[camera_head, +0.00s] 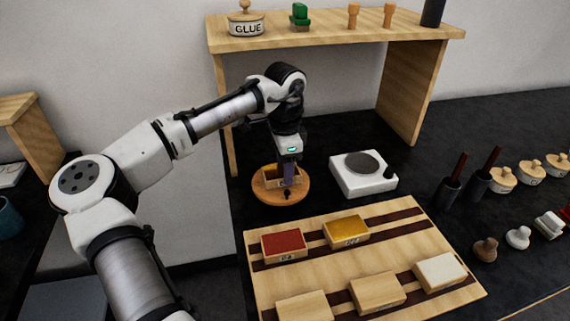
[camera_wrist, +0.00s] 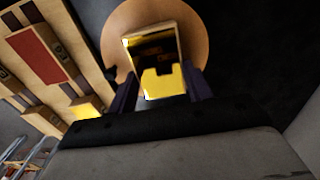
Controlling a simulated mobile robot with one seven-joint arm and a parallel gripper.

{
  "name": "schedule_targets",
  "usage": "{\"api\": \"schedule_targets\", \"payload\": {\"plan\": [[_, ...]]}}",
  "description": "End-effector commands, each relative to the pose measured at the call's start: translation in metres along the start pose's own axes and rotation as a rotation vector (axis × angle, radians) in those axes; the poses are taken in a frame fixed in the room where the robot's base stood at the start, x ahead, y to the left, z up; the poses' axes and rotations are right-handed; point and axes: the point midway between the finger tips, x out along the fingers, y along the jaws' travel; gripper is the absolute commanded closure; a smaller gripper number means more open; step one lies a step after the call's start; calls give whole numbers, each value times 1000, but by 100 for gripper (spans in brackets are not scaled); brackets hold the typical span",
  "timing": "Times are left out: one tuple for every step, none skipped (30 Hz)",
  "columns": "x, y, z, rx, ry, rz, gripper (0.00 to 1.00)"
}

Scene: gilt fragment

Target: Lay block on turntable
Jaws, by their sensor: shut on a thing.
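The turntable (camera_head: 268,195) is a round wooden disc with a small dark knob at its front edge, standing left of the white device. It also shows in the wrist view (camera_wrist: 118,27). My gripper (camera_head: 288,183) points down over the turntable. It is shut on a block (camera_wrist: 160,58) with wooden sides and a shiny gold face. In the wrist view the block lies between the two dark fingers, over the disc. In the head view the block (camera_head: 270,176) is partly hidden by the fingers. I cannot tell whether its underside touches the disc.
A wooden board (camera_head: 335,265) in front holds a red block (camera_head: 284,244), a yellow block (camera_head: 346,230) and several plain or white ones. A white device with a grey disc (camera_head: 362,174) stands close on the right. A wooden shelf (camera_head: 330,36) spans behind.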

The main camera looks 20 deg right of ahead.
Motion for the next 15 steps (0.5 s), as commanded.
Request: {"api": "schedule_targets", "payload": {"plan": [[2,0,0,1,1,2,73],[3,0,0,1,1,2,73],[2,0,0,1,0,0,45],[2,0,0,1,0,0,41],[2,0,0,1,0,0,37],[2,0,0,1,0,0,32],[2,0,0,1,0,0,28],[2,0,0,1,0,0,28],[2,0,0,1,0,0,28],[2,0,0,1,0,0,28],[2,0,0,0,0,0,28],[2,0,0,0,0,0,28],[2,0,0,0,0,0,28],[2,0,0,0,0,0,28],[2,0,0,0,0,0,28]]}}
